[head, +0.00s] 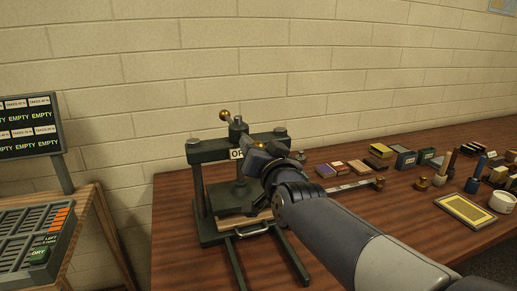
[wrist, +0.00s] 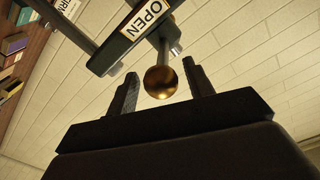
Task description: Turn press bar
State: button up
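The dark green press (head: 207,195) stands on the left part of the wooden table. Its press bar (head: 231,121) sits on top, with one brass ball end (head: 224,115) pointing up and left, away from my gripper. My gripper (head: 258,152) is in front of the press's top beam and partly hides it. In the wrist view a brass ball (wrist: 160,82) on a rod lies between the two fingers of my gripper (wrist: 160,88). The fingers are open, with a gap on each side of the ball. An "OPEN" label (wrist: 143,17) shows on the beam.
A long metal bar tool (head: 350,186), small boxes (head: 405,160) and a yellow-faced tray (head: 465,211) lie on the table to the right. A display board (head: 30,125) and a slotted rack (head: 30,240) stand at left. A brick wall is close behind the press.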

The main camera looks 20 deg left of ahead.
jog(key=v, duration=1)
jog(key=shift+s+d, duration=0.25)
jog(key=shift+s, duration=0.1)
dwell(1.1)
